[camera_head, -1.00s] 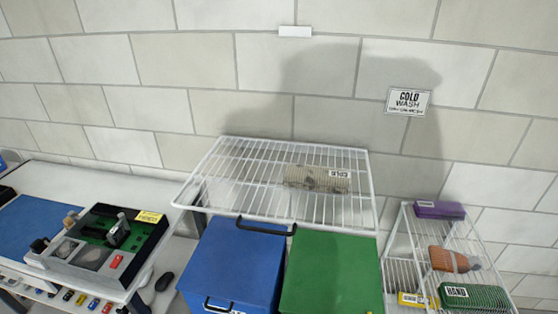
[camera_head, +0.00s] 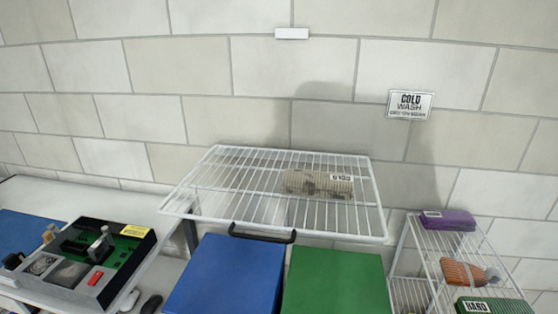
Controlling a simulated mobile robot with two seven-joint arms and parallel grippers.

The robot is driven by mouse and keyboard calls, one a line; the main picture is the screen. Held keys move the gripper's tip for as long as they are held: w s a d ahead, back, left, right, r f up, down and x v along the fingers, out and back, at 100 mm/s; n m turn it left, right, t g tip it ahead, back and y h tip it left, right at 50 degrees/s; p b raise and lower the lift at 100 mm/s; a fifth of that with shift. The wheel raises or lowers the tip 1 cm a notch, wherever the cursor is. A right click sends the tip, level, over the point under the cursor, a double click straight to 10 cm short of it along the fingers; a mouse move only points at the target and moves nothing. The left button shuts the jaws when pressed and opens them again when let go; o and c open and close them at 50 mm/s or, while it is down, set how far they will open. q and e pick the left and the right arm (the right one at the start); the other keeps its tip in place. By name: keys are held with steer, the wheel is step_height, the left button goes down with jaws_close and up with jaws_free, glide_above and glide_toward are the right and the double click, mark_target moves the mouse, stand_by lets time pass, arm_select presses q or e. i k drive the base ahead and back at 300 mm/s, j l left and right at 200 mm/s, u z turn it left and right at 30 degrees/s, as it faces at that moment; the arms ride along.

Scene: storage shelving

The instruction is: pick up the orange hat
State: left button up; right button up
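An orange item (camera_head: 462,273), which looks like the orange hat, lies on the white wire rack (camera_head: 413,262) at the right. It has a pale band or tag and a brownish end at its right side. It sits between a purple item (camera_head: 449,220) behind it and a green item (camera_head: 491,305) labelled "HARD" in front. Neither of my grippers is in view.
A console (camera_head: 92,258) sits on a white table at left. A "COLD WASH" sign (camera_head: 410,104) hangs on the wall.

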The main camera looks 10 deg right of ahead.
mark_target(456, 273)
steer(key=z, duration=1.55)
steer(key=i+l+u, duration=0.1)
steer(key=u, duration=0.3)
steer(key=i+l+u, duration=0.1)
steer(key=u, duration=0.3)
steer(key=i+l+u, duration=0.2)
steer(key=l, duration=0.25)
steer(key=l+u, duration=0.2)
steer(key=l, duration=0.25)
steer(key=l+u, duration=0.2)
steer(key=l, duration=1.65)
steer(key=i, duration=0.05)
